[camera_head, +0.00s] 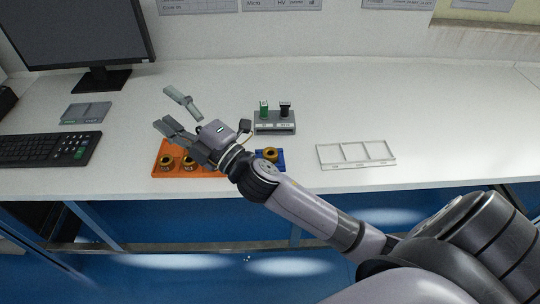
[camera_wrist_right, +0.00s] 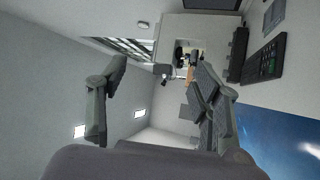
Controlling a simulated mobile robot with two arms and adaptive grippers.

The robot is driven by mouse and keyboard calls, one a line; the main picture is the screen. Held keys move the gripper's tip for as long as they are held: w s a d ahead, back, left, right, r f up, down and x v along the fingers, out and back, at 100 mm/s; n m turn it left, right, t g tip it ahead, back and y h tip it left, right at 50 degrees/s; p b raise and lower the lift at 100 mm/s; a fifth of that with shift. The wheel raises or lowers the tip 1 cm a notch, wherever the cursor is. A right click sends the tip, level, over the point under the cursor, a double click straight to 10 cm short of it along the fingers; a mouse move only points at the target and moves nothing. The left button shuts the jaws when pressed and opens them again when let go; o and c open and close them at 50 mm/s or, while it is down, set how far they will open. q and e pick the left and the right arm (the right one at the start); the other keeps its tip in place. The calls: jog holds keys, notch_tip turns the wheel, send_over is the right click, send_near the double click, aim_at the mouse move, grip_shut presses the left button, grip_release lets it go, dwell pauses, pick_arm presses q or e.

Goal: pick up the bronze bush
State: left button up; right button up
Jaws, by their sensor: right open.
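Two bronze bushes, one at the left (camera_head: 167,163) and one beside it (camera_head: 189,163), sit on an orange tray (camera_head: 160,173) on the table in the head view. Another bronze bush (camera_head: 270,154) sits on a blue tray (camera_head: 279,163) to the right. My right gripper (camera_head: 172,108) is open and empty above and behind the orange tray, with its fingers spread wide. Its wrist and hand hide part of the orange tray and the left of the blue one. In the right wrist view the open fingers (camera_wrist_right: 160,85) hold nothing. My left gripper is out of view.
A grey stand (camera_head: 275,128) with a green and a black piece stands behind the blue tray. An empty white three-part tray (camera_head: 356,164) lies to the right. A keyboard (camera_head: 45,149) and monitor (camera_head: 80,35) are at the left. The table's right side is clear.

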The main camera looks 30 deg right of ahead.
jog(key=s+a+r+n+g+y, duration=0.2)
jog(key=a+r+n+g+y, duration=0.4)
jog(key=n+y, duration=0.6)
jog(key=n+g+h, duration=1.4)
jog(key=n+h, duration=0.5)
jog(key=h, duration=0.2)
send_over(270, 150)
notch_tip(270, 150, down, 11)
jog(key=f, duration=0.7)
jog(key=a+f, duration=0.1)
jog(key=f, duration=0.3)
jog(key=shift+p, duration=0.3)
jog(key=f, duration=0.3)
jog(key=s+f+p, duration=0.1)
jog(key=f, duration=0.1)
jog(key=shift+d, duration=0.25)
jog(key=shift+w+f, duration=0.1)
jog(key=shift+f, duration=0.1)
